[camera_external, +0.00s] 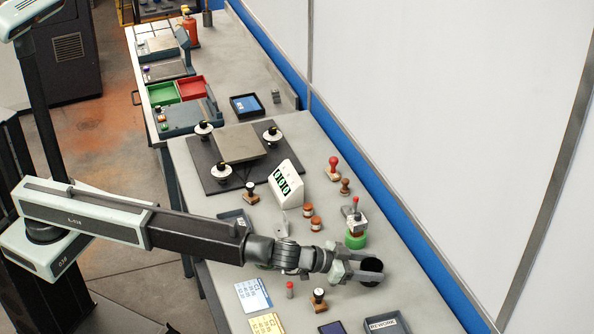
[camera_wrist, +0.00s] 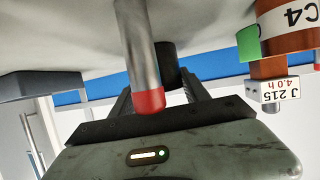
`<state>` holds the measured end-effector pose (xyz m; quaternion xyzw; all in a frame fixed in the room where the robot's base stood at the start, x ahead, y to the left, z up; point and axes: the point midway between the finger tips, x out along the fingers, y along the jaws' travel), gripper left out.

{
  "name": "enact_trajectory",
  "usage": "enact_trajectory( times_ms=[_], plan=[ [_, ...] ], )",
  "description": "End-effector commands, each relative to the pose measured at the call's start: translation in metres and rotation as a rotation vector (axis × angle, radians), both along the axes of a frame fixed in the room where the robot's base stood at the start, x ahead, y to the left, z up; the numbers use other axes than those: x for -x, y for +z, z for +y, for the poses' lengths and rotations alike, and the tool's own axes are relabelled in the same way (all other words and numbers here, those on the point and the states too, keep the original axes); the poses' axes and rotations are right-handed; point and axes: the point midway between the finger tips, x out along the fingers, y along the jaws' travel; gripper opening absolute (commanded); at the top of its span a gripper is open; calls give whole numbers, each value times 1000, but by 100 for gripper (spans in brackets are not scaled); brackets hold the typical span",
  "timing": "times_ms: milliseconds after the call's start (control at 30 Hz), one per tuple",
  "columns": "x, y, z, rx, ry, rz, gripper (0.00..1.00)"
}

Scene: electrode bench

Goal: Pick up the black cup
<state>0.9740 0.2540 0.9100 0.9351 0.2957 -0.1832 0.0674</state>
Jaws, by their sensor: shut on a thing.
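The black cup (camera_external: 371,266) is at the end of my arm, over the front part of the bench in the external view. My gripper (camera_external: 364,271) is shut on it, with a pale finger along its near side. In the wrist view the cup shows as a dark cylinder (camera_wrist: 168,64) between my two dark fingers (camera_wrist: 160,90), partly hidden behind a grey rod with a red end. I cannot tell whether the cup touches the bench or is slightly above it.
A green-based device (camera_external: 355,238) stands just behind my gripper. A red-topped item (camera_external: 289,290), a stamp (camera_external: 319,298) and a REWORK tray (camera_external: 388,325) are in front. An orange C4 container (camera_wrist: 288,30) is at right in the wrist view. A blue-edged wall borders the bench.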

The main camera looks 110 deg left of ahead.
Motion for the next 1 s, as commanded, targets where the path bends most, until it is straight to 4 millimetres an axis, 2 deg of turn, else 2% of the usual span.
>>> enact_trajectory(
  times_ms=[167,267,700,800,1000],
  plan=[
    [0,3,0,0,0,0,16],
    [0,12,0,0,0,0,16],
    [0,97,0,0,0,0,16],
    [0,103,0,0,0,0,16],
    [0,100,0,0,0,0,16]
  ],
)
